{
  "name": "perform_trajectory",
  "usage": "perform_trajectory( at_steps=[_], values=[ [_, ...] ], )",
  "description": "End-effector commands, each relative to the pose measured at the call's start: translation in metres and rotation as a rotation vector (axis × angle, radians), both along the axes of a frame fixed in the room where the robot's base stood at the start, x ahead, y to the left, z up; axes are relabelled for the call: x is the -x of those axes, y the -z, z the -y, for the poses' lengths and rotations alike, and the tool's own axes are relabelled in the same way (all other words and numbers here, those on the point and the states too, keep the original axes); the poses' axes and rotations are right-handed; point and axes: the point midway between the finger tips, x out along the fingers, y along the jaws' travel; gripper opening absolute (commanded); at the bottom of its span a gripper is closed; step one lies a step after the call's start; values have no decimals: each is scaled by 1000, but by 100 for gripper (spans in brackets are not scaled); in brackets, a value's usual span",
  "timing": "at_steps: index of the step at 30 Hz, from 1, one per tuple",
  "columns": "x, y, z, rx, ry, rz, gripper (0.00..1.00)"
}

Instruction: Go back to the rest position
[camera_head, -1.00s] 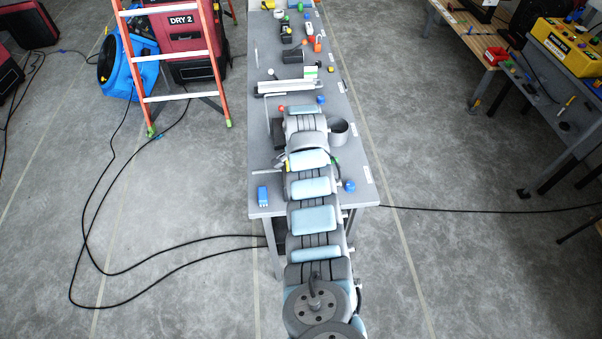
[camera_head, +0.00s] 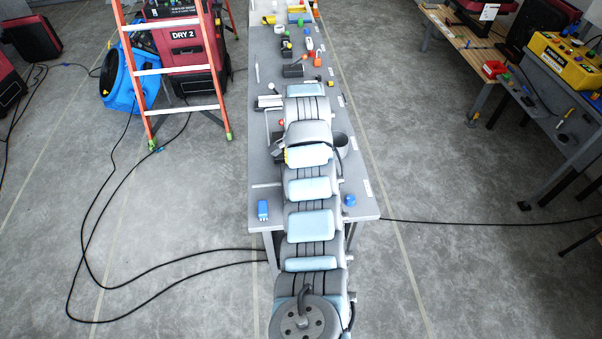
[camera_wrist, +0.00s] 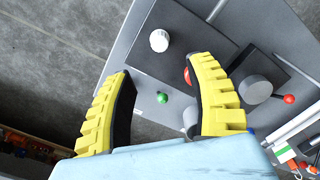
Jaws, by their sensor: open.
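My gripper (camera_wrist: 163,80) is open in the wrist view, its two yellow ridged fingers apart with nothing held between them. It is above the grey table (camera_wrist: 125,55). A small green ball (camera_wrist: 162,97) and a white round knob (camera_wrist: 159,40) lie beyond the fingers. A red ball (camera_wrist: 187,76) is partly hidden by the right finger. In the head view my arm runs along the table (camera_head: 263,180), and its own links hide the gripper there.
A grey cup (camera_head: 342,146) stands close right of my arm. A blue block (camera_head: 263,209) and a blue ball (camera_head: 349,201) are near the front edge. An orange ladder (camera_head: 131,70) stands left, and a yellow case (camera_head: 566,53) sits on the right bench.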

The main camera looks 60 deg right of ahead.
Motion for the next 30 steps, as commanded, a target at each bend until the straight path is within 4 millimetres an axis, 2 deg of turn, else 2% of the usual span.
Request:
perform_trajectory(
  at_steps=[6,25,28,30],
  values=[
    [0,-10,-1,-2,0,1,55],
    [0,-11,-1,-1,-1,1,55],
    [-6,-6,1,20,-16,6,55],
    [-17,1,3,59,-45,16,55]
  ],
)
